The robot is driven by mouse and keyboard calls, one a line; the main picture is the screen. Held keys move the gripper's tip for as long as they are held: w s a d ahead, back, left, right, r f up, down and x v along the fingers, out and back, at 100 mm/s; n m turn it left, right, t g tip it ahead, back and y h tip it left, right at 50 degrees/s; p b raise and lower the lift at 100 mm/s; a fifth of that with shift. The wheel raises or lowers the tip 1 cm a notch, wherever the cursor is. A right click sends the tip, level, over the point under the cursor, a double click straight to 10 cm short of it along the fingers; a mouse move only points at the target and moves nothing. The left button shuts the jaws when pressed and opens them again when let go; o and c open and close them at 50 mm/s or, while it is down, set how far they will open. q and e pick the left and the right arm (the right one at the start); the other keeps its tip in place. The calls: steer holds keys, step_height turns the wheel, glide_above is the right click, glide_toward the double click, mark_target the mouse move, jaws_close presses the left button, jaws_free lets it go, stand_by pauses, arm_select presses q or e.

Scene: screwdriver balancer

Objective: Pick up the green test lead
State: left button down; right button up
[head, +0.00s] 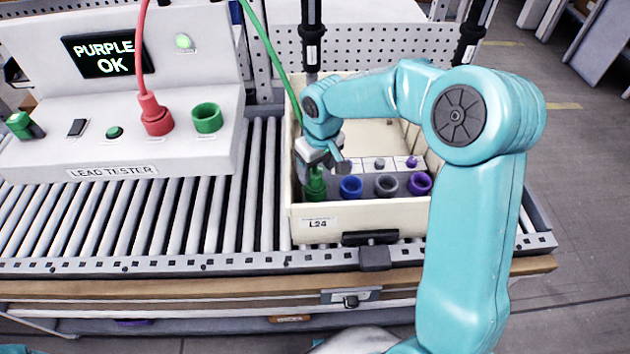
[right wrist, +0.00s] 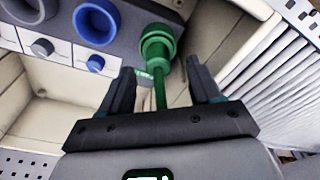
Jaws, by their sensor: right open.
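The green test lead's plug (head: 315,187) stands at the left end of the row of sockets in the cream crate (head: 362,222). In the right wrist view the plug (right wrist: 158,42) shows with its green cable running back between my fingers. In the head view the green cable (head: 268,45) rises to the top edge. My right gripper (head: 323,160) is right at the plug, partly hiding it. In the wrist view the open fingers (right wrist: 162,84) are on either side of the cable, with gaps on both sides. My left gripper is out of view.
Blue (head: 350,187), grey (head: 386,185) and purple (head: 420,183) sockets sit right of the plug. The lead tester (head: 110,172) at left reads "PURPLE OK"; a red plug (head: 155,115) is on it, beside an empty green socket (head: 207,118). Bare rollers (head: 180,215) lie between tester and crate.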

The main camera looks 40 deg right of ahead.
mark_target(316, 173)
steer(key=shift+w+d+f+p, duration=0.1)
steer(key=shift+w+f+p, duration=0.1)
steer(key=shift+f, duration=0.85)
steer(key=shift+w+d+f+p, duration=0.1)
steer(key=shift+w+f, duration=0.1)
steer(key=shift+f, duration=0.85)
steer(key=c, duration=1.2)
steer(key=shift+o, duration=0.2)
step_height(316, 173, up, 20)
